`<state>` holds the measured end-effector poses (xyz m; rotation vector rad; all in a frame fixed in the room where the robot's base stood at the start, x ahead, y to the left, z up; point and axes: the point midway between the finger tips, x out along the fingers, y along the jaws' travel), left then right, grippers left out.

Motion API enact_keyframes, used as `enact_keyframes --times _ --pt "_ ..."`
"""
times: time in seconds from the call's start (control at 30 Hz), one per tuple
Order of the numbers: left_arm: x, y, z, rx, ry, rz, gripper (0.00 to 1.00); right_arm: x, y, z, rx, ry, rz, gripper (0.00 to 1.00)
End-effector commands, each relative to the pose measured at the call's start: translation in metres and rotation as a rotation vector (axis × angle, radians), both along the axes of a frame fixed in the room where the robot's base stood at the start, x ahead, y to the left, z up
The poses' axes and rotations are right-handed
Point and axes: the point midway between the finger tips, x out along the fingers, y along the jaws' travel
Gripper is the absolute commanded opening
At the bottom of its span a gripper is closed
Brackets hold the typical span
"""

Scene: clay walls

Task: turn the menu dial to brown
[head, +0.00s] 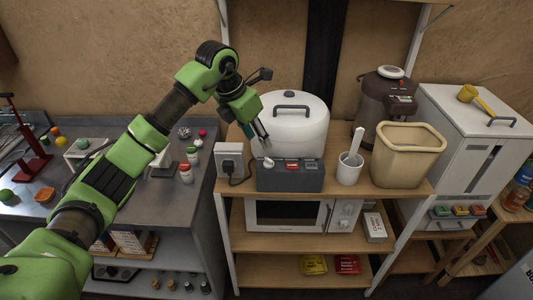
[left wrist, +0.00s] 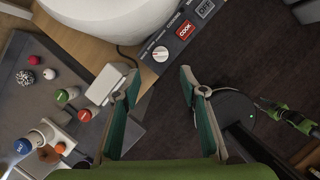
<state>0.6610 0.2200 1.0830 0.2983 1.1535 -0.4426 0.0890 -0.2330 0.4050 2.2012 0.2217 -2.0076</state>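The white rice cooker (head: 292,122) stands on the wooden shelf, with a dark grey control panel (head: 290,181) along its front. The menu dial is a round white knob (left wrist: 160,53) at the panel's left end, with a small red mark on it. The red COOK button (left wrist: 184,30) is beside it. My left gripper (head: 262,140) hangs over the panel's left end in the head view. In the left wrist view its two fingers (left wrist: 160,86) are apart, with nothing between them; the dial shows beyond the tips, apart from them. The writing around the dial is too small to read.
A white wall-socket box (head: 229,159) with a black plug stands left of the panel. A white cup with a paddle (head: 348,172), a beige bin (head: 405,158) and a dark water boiler (head: 382,105) are to the right. A microwave (head: 290,215) sits below.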

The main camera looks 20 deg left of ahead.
Motion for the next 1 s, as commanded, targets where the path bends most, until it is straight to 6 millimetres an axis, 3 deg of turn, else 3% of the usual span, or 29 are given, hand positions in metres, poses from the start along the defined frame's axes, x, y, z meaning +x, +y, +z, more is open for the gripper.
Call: enact_keyframes --times 0.2,0.4,0.6,0.87,1.0 --pt "0.015 -0.01 -0.043 -0.002 0.005 -0.001 0.39 0.0 -0.004 0.016 -0.004 0.0 0.002 0.31" --pt "0.026 -0.016 -0.073 -0.004 0.002 -0.001 0.39 0.0 -0.004 0.023 -0.004 0.0 0.002 0.31" --pt "0.031 -0.018 -0.086 -0.002 -0.001 -0.002 0.39 0.0 -0.004 0.025 -0.004 0.0 0.002 0.31" --pt "0.031 -0.018 -0.088 -0.002 -0.001 -0.002 0.39 0.0 -0.003 0.025 -0.003 0.0 0.002 0.31" --pt "0.031 -0.018 -0.087 -0.002 -0.001 -0.002 0.08 0.0 -0.003 0.025 -0.003 0.0 0.002 0.31"
